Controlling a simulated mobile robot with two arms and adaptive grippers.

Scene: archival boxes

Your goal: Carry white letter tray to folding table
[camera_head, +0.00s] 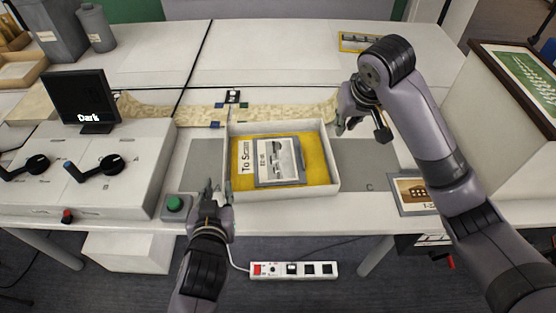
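The white letter tray (284,191) stands level on the white worktable (300,222). It holds a yellow sheet marked "To Scan" (317,161) and a grey-bordered picture (279,161). My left gripper (218,187) is open and empty just outside the tray's near left corner. My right gripper (362,132) is open and empty beside the tray's far right corner, slightly above the table. Neither gripper visibly holds the tray, and contact cannot be told. I cannot identify a separate folding table in this view.
A control box with black levers (90,160) and a small monitor (82,101) stand left. A green button box (175,207) sits near my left gripper. A framed picture (411,195) lies right. The back surface (270,50) is mostly clear.

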